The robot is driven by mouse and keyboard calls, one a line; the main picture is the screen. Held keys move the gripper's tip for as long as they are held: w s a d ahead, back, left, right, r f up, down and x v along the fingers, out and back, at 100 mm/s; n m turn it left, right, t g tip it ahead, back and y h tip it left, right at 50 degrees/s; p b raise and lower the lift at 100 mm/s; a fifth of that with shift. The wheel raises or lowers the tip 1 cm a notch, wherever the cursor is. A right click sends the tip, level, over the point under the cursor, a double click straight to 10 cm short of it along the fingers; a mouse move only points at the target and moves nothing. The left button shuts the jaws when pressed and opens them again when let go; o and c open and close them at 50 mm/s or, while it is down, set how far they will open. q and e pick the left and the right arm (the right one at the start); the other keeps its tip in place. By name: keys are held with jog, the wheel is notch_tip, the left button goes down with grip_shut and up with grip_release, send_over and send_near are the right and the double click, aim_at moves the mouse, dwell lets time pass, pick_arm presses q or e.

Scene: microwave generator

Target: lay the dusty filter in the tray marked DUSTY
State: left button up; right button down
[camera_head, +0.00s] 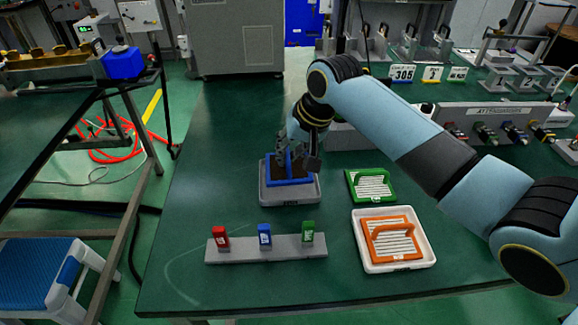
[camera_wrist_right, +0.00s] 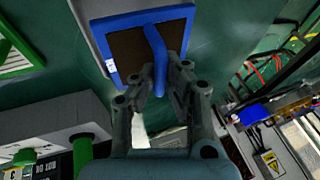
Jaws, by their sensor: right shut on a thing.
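The dusty filter (camera_head: 289,181) has a blue frame, a dark brown face and a blue handle. It is at the grey tray (camera_head: 291,196) near the table's middle, inside the tray's outline; I cannot tell whether it rests on the tray floor. The tray's front label is too small to read. My right gripper (camera_head: 297,160) is shut on the filter's handle from above. In the right wrist view the fingers (camera_wrist_right: 158,85) close around the blue handle, with the filter (camera_wrist_right: 130,45) beyond and the tray's edge (camera_wrist_right: 88,12) behind it. My left gripper is not in view.
A green filter (camera_head: 371,186) lies to the right. A white tray (camera_head: 421,249) holding an orange filter (camera_head: 393,239) is at front right. A grey rack (camera_head: 266,250) with red, blue and green tags stands in front. The table's left side (camera_head: 205,180) is clear.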

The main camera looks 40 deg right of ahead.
jog(key=shift+d+f, duration=0.2)
jog(key=shift+f, duration=0.5)
notch_tip(320, 180, down, 2)
jog(key=shift+w+f, duration=0.1)
jog(key=shift+f, duration=0.35)
jog(key=c, duration=1.4)
grip_release()
jog(key=shift+c, duration=0.2)
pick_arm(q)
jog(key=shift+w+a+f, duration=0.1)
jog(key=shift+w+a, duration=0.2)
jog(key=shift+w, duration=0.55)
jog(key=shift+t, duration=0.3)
